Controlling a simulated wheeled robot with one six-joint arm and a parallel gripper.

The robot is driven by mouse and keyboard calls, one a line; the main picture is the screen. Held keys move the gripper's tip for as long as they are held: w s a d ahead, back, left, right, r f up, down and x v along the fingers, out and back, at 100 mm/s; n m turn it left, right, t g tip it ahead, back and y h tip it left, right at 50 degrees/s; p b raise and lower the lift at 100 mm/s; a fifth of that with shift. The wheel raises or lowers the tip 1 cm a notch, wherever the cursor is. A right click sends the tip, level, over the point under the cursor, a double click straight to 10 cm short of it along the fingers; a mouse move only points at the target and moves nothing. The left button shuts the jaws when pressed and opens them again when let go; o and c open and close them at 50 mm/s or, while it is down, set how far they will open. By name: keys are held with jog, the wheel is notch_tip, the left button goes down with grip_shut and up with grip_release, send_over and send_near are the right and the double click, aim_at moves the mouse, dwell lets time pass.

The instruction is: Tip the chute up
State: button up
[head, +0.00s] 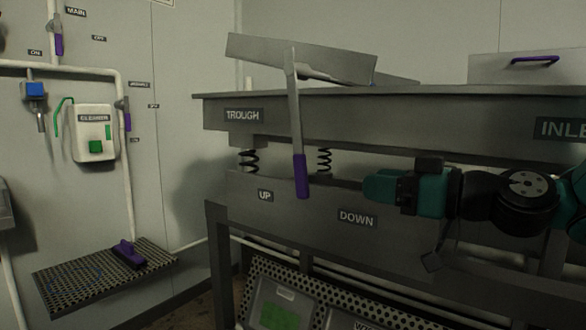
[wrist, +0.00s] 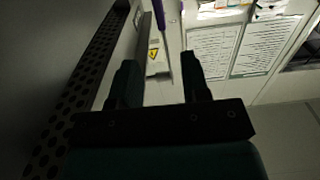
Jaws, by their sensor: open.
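The chute (head: 300,60) is a grey metal plate above the trough, slanting down to the right. A long grey lever with a purple handle (head: 301,176) hangs in front of the trough, its lower end by the UP label (head: 265,196). The DOWN label (head: 357,218) is to its right. My gripper (head: 372,188) is to the right of the handle, pointing left towards it, with a gap in the picture. In the wrist view my gripper (wrist: 158,65) is open and empty. A thin purple and grey bar (wrist: 162,20) shows beyond and between its fingers.
The grey trough body (head: 380,115) rests on springs over a frame. A perforated shelf (head: 105,275) with a purple-handled brush (head: 128,254) is at lower left. A cleaner box (head: 95,133) and pipes are on the left wall. Free room lies left of the lever.

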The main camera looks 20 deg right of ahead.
aim_at(306, 172)
jog(key=shift+w+a, duration=0.1)
jog(key=shift+w, duration=0.2)
jog(key=shift+p+x, duration=2.3)
jog(key=shift+x, duration=6)
jog(key=shift+c, duration=0.2)
grip_shut()
